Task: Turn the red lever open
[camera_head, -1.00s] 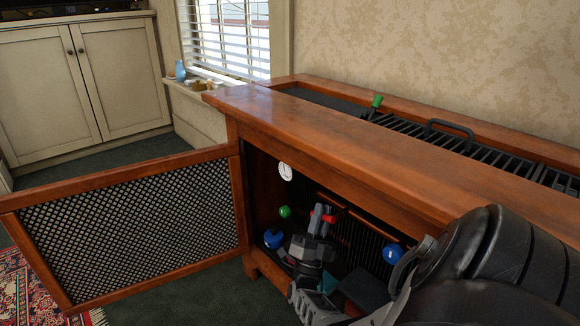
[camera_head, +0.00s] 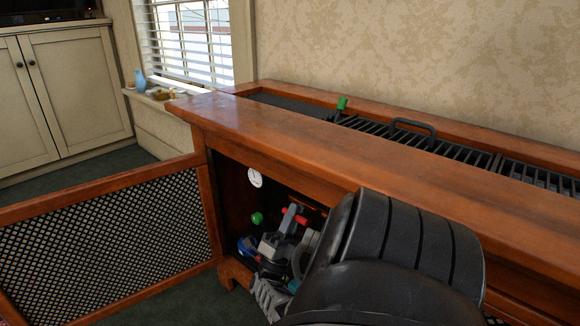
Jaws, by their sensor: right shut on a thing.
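The red lever (camera_head: 302,220) is inside the open cabinet, with red showing on both sides of my gripper fingers. My right gripper (camera_head: 289,218) reaches in from the right and is shut on the red lever. The fingers and wrist hide much of the lever, so its exact angle is hard to tell. My left gripper is not in view.
A white dial (camera_head: 255,177), a green knob (camera_head: 257,218) and a blue part (camera_head: 247,245) sit near the lever. The mesh door (camera_head: 100,240) stands open to the left. The wooden top (camera_head: 330,150) overhangs the opening. My right arm fills the lower right.

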